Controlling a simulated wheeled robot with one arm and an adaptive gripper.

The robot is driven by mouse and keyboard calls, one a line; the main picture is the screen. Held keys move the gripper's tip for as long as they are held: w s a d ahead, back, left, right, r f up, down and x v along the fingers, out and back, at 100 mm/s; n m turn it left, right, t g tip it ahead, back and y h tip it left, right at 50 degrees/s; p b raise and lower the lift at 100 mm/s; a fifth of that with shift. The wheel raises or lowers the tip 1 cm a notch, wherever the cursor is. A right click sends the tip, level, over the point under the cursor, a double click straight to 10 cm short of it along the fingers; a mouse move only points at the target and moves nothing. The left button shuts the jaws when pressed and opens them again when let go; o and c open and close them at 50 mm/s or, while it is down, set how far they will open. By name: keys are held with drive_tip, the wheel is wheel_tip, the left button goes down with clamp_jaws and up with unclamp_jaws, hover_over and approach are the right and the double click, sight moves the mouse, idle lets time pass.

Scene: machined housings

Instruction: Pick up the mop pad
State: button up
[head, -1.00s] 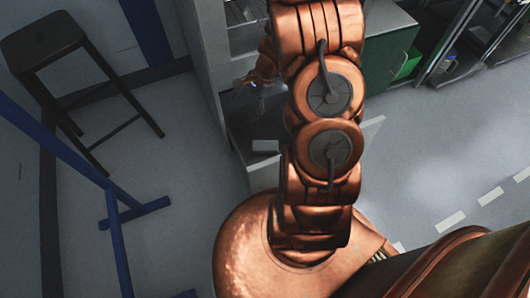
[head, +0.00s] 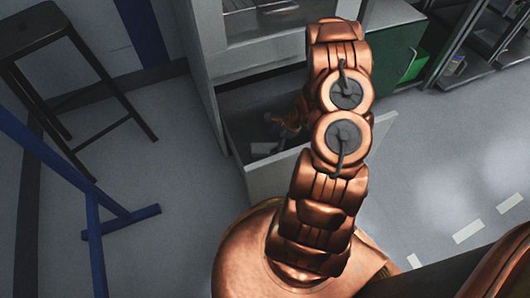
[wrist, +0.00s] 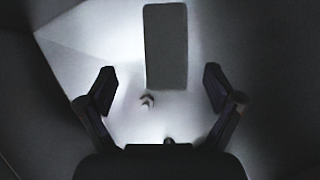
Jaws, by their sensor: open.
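A flat grey rectangular piece, apparently the mop pad (wrist: 166,46), lies ahead of my gripper in the wrist view. My gripper (wrist: 159,88) is open, with one finger on each side below the pad's near end and nothing between them touching it. In the head view a small pale piece (head: 262,148), perhaps the same pad, lies in the open drawer (head: 272,178). My gripper (head: 279,124) is over the drawer there, partly hidden by my arm.
A small dark-and-light object (wrist: 147,101) lies near the pad's near end. Drawer walls enclose the space. A cabinet (head: 258,52) stands above the drawer. A dark stool (head: 40,42) and blue frame (head: 122,221) stand left.

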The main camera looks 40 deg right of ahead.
sight(266, 148)
drive_tip(key=shift+b+x, duration=0.35)
drive_tip(key=shift+x, duration=0.8)
drive_tip(key=shift+w+a+f+b, duration=0.1)
drive_tip(key=shift+w+f+b, duration=0.3)
drive_tip(key=shift+f, duration=0.3)
drive_tip(key=shift+w+a+f+b, duration=0.15)
drive_tip(key=shift+w+f+b, duration=0.2)
drive_tip(key=shift+f, duration=0.3)
drive_tip(key=shift+b+x, duration=0.35)
drive_tip(key=shift+x, duration=0.6)
drive_tip(key=shift+a+f, duration=0.1)
drive_tip(key=shift+f, duration=0.15)
drive_tip(key=c, duration=1.4)
drive_tip(key=shift+o, duration=0.2)
drive_tip(key=shift+r, duration=0.25)
